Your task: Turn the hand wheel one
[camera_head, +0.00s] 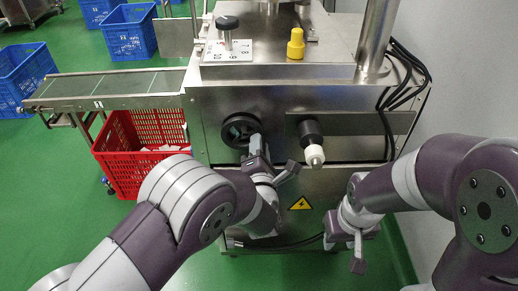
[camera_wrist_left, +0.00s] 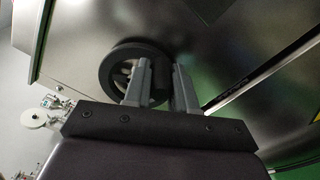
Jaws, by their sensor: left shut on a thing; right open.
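The hand wheel (camera_head: 230,128) is a black spoked ring on the front of the steel machine. It also shows in the left wrist view (camera_wrist_left: 106,72). My left gripper (camera_head: 256,146) is at the wheel's lower right side. In the left wrist view my left gripper (camera_wrist_left: 158,78) has its two fingers on either side of a dark part at the wheel's right side, shut on it. The fingers hide part of the rim. My right gripper (camera_head: 357,246) is open and empty, low in front of the machine at the right.
A black knob with a white tip (camera_head: 313,150) sticks out right of the wheel. A red crate (camera_head: 130,165) stands at the left below a conveyor (camera_head: 105,84). Blue crates (camera_head: 128,38) are behind it. Black cables (camera_head: 405,75) hang at the machine's right, near a wall.

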